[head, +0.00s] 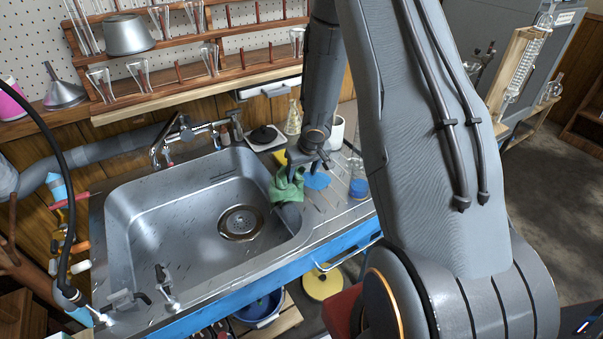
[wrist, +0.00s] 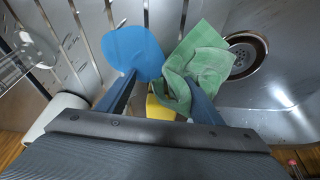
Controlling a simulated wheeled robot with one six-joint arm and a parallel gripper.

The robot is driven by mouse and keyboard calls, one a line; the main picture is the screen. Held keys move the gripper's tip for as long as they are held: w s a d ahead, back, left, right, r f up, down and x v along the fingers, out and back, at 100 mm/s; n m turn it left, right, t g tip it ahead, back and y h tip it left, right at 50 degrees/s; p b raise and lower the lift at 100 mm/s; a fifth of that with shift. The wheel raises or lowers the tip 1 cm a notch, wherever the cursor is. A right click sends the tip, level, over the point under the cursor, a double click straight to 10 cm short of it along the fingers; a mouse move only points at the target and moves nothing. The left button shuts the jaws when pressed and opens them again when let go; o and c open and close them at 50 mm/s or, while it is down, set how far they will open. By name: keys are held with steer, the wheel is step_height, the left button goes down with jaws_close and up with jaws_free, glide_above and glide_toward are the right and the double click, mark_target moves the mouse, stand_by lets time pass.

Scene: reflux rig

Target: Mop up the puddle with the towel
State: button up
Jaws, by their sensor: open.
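The puddle is a flat blue patch (head: 317,180) on the ridged drainboard, right of the sink; in the wrist view it lies at upper left (wrist: 133,48). The crumpled green towel (head: 287,187) is draped at the sink's right rim, left of the puddle. It shows right of the puddle in the wrist view (wrist: 200,65). My gripper (head: 304,163) is just above the towel, with its jaws open. In the wrist view the towel is at the right fingertip and partly between the fingers (wrist: 165,88); contact is unclear. The left fingertip is by the puddle's lower edge.
The steel sink (head: 160,215) with its drain (head: 241,222) is empty. A yellow item (wrist: 162,107) lies behind the towel, between my fingers in the wrist view. A beaker of blue liquid (head: 359,184), a white container (head: 337,133) and a flask (head: 293,118) stand close by.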

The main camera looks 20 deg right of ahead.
steer(key=shift+s, duration=0.1)
jaws_close()
steer(key=shift+f, duration=0.1)
steer(key=shift+r, duration=0.2)
steer(key=shift+r+p, duration=0.2)
steer(key=shift+p, duration=0.85)
steer(key=p, duration=0.2)
steer(key=shift+p, duration=0.35)
steer(key=p, duration=0.5)
